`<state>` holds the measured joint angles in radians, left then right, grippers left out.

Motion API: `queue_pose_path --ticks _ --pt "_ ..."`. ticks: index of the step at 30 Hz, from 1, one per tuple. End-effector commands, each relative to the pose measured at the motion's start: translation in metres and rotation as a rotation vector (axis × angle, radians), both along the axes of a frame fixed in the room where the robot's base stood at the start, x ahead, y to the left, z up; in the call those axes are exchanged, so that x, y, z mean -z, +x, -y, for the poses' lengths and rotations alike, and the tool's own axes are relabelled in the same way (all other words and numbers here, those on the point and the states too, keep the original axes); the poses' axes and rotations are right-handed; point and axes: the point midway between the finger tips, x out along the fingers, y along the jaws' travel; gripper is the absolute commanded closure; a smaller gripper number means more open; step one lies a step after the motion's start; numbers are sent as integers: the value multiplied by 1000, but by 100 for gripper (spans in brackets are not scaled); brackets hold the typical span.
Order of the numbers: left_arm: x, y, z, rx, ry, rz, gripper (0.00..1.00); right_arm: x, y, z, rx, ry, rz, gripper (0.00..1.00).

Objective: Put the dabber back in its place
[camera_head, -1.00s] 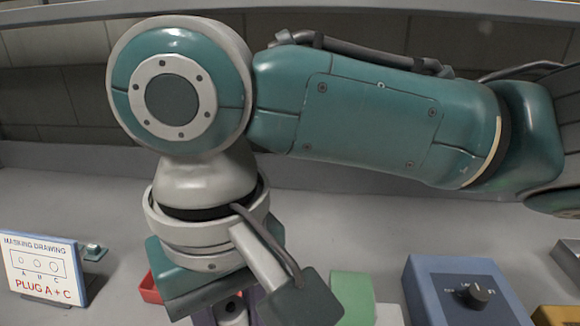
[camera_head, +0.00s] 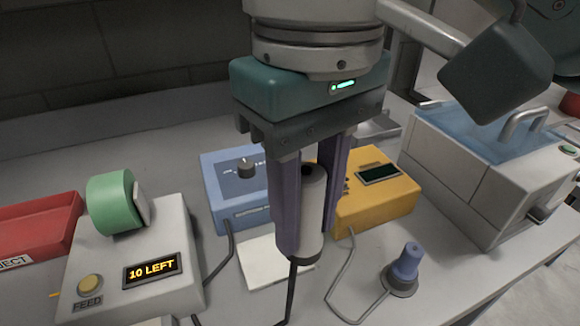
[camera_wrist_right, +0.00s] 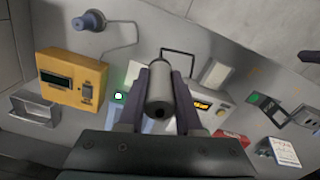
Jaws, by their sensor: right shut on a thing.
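My right gripper (camera_head: 298,250) points down in the middle of the head view, its two purple fingers shut around an upright grey cylinder with a dark hole in its top (camera_head: 314,195). I take this for the dabber, but its working end is not clear. In the wrist view the cylinder (camera_wrist_right: 160,90) lies between the fingers (camera_wrist_right: 158,75). It is above a white square pad (camera_head: 262,272); I cannot tell whether it touches it. A thin black line runs down below the cylinder. A blue knobbed piece (camera_head: 408,262) stands on a round grey base at right. My left gripper is not in view.
A blue box with a knob (camera_head: 225,185) and a yellow box with a display (camera_head: 385,205) stand behind the gripper. A grey feeder reading 10 LEFT (camera_head: 175,245) is left, beside a red tray (camera_head: 45,240). A water bath (camera_head: 455,175) is right. Cables cross the front.

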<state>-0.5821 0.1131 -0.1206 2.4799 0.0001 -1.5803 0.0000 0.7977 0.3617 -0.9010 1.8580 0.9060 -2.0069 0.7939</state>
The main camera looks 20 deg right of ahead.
Motion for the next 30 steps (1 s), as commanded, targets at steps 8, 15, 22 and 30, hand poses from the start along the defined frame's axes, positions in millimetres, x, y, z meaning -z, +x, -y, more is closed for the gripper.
queue_pose_path --ticks 8,15,22,30 --pt "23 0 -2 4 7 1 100 77 -1 1 1 -3 -6 100" --pt "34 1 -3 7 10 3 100 137 -1 1 2 -2 -4 100" --pt "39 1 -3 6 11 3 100 159 -1 0 0 -1 -2 100" --pt "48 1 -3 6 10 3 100 195 -1 0 0 -1 -1 100"
